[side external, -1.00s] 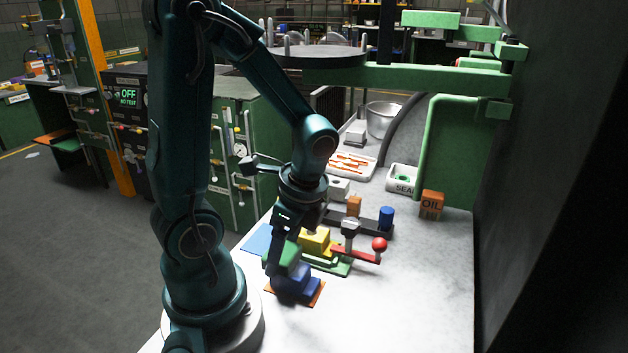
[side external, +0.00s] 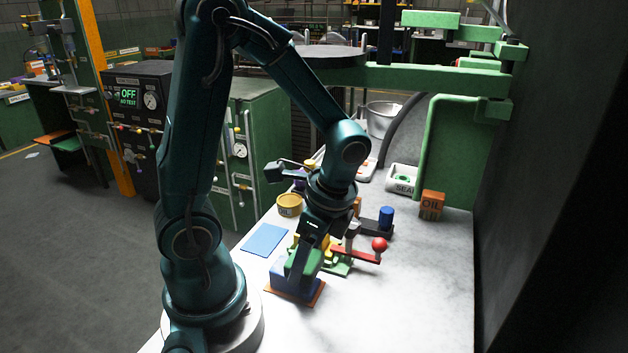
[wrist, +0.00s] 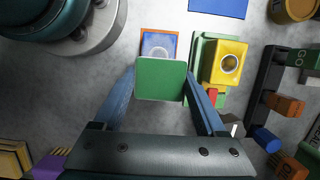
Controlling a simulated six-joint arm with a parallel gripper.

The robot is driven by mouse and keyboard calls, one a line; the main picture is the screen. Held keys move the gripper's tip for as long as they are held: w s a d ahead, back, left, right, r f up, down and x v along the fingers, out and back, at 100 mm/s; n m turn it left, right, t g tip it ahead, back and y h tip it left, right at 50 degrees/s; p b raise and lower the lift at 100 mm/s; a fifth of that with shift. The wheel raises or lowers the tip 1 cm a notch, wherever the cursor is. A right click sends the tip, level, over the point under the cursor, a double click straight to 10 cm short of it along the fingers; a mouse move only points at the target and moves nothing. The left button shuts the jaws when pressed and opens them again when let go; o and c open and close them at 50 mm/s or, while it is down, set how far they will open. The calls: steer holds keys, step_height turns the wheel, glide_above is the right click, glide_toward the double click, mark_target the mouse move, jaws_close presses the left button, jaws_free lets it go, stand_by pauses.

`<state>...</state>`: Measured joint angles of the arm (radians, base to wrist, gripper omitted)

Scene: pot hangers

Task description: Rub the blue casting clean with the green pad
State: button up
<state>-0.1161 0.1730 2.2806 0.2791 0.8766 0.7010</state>
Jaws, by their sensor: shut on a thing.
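My gripper (side external: 308,254) is shut on the green pad (side external: 301,264), which also shows between the two fingers in the wrist view (wrist: 161,80). The blue casting (side external: 290,286) sits on an orange plate (side external: 318,295) near the front of the table. The pad is right over the casting's top, but I cannot tell whether they touch. In the wrist view the pad hides part of the casting (wrist: 158,42). A pale patch shows on the casting just beyond the pad's edge.
Close by stands a yellow block (wrist: 226,62) on a green fixture with a red-knobbed lever (side external: 379,244). A blue sheet (side external: 264,238) and a round yellow tin (side external: 289,204) lie behind. An orange OIL box (side external: 432,205) is at right. The front right table is clear.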

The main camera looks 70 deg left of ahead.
mark_target(265, 235)
steer(key=shift+w+d, duration=0.35)
steer(key=shift+s+r, duration=0.1)
steer(key=shift+r, duration=4)
